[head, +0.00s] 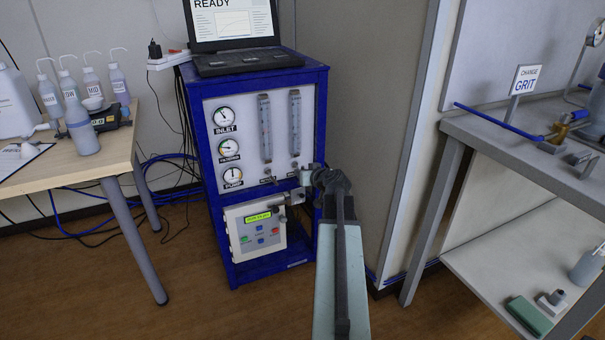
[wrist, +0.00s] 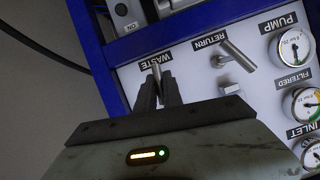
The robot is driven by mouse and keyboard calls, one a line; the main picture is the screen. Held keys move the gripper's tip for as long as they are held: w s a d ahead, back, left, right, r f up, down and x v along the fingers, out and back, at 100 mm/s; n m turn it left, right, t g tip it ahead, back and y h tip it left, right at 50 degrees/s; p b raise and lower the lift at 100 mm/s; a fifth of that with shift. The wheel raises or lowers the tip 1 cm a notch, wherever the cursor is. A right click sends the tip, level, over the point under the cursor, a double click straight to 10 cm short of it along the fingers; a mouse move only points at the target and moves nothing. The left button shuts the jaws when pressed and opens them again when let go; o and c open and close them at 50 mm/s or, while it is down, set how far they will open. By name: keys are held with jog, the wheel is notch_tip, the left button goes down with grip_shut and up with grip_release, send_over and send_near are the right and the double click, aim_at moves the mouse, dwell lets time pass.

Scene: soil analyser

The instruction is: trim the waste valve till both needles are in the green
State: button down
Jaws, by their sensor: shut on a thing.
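The blue analyser cabinet (head: 200,170) stands ahead with a white panel. Its INLET gauge (head: 224,117), FILTERED gauge (head: 229,148) and PUMP gauge (head: 233,174) run down the left side. The needles are too small to read surely against the green. In the wrist view, which is upside down, the waste valve lever (wrist: 156,70) stands between the fingers of my gripper (wrist: 157,88), just by the WASTE label. My gripper is shut on it. In the head view my gripper (head: 306,177) hides this valve.
The return valve lever (wrist: 238,54) is close beside my gripper. A white control box (head: 255,232) sits below the panel, and a laptop (head: 240,30) is on top. A bottle table (head: 120,150) is left, a grey bench (head: 530,150) right. Floor shows between.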

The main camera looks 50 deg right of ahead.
jog(key=c, duration=1.5)
grip_release()
jog(key=p+v, duration=0.3)
jog(key=v, duration=0.4)
jog(key=shift+s+a, duration=0.1)
jog(key=shift+s, duration=0.3)
